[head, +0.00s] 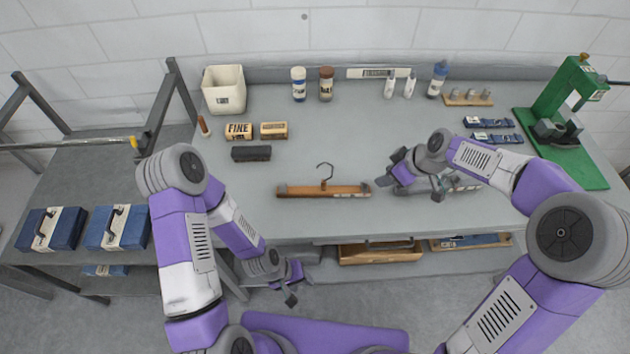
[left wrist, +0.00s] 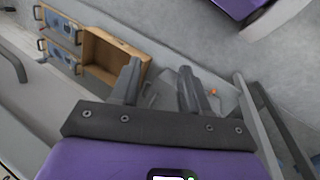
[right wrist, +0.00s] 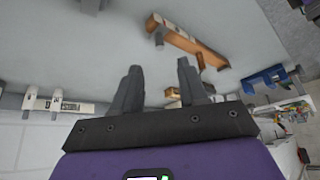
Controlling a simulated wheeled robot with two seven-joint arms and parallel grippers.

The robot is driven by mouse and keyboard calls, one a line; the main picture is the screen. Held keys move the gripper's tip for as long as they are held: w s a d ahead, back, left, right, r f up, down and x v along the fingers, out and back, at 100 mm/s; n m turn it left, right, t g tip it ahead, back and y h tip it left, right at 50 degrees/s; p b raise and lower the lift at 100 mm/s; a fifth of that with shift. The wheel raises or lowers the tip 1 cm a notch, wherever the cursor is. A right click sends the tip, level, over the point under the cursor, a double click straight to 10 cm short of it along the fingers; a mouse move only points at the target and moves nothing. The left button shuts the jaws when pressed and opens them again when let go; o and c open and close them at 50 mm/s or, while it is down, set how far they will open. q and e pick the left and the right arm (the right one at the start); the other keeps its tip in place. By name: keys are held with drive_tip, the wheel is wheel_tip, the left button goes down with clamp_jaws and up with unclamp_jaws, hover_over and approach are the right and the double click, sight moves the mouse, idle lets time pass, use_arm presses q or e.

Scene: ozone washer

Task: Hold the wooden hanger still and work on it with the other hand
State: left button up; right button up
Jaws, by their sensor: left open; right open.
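The wooden hanger (head: 340,190) lies on the grey table near its front edge, its metal hook pointing to the back. It also shows in the right wrist view (right wrist: 190,40), beyond the fingers and untouched. My right gripper (head: 383,181) is open and empty, just right of the hanger's right end; its fingers show apart in the right wrist view (right wrist: 158,85). My left gripper (head: 292,290) is open and empty, low in front of the table's front edge and clear of the hanger. The left wrist view shows its spread fingers (left wrist: 160,82) but no hanger.
A grey metal tool (head: 440,188) lies by my right wrist. Sanding blocks (head: 238,131), a dark block (head: 251,153) and bottles stand further back. A green press (head: 570,95) is at the right. A wooden tray (head: 380,255) sits below the tabletop. Blue cases (head: 117,228) are at the left.

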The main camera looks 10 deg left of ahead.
sight(324, 181)
use_arm(q)
drive_tip(key=w+d+r+n+h, duration=0.2)
drive_tip(key=w+d+r+n, duration=0.1)
drive_tip(key=r+n, duration=0.35)
drive_tip(key=w+d+r+n+h, duration=0.2)
drive_tip(key=w+d+r+n, duration=0.15)
drive_tip(key=r+n, duration=0.3)
drive_tip(key=w+a+r+n+t, duration=0.1)
drive_tip(key=w, duration=0.1)
drive_tip(key=w+r+n+t, duration=0.1)
drive_tip(key=w+n, duration=0.1)
drive_tip(key=w+a+r+n+t+h, duration=0.1)
drive_tip(key=w+t, duration=0.1)
drive_tip(key=w, duration=0.1)
drive_tip(key=shift+a, duration=0.3)
drive_tip(key=w+a+r+n+t, duration=0.1)
drive_tip(key=w, duration=0.1)
drive_tip(key=w+a+r+n+t, duration=0.1)
drive_tip(key=w+a+n+t, duration=0.1)
drive_tip(key=w+a+r+n+t, duration=0.1)
drive_tip(key=w+a+n, duration=0.1)
drive_tip(key=shift+w+r+t, duration=0.2)
drive_tip(key=shift+r+t, duration=0.1)
drive_tip(key=shift+x, duration=3.75)
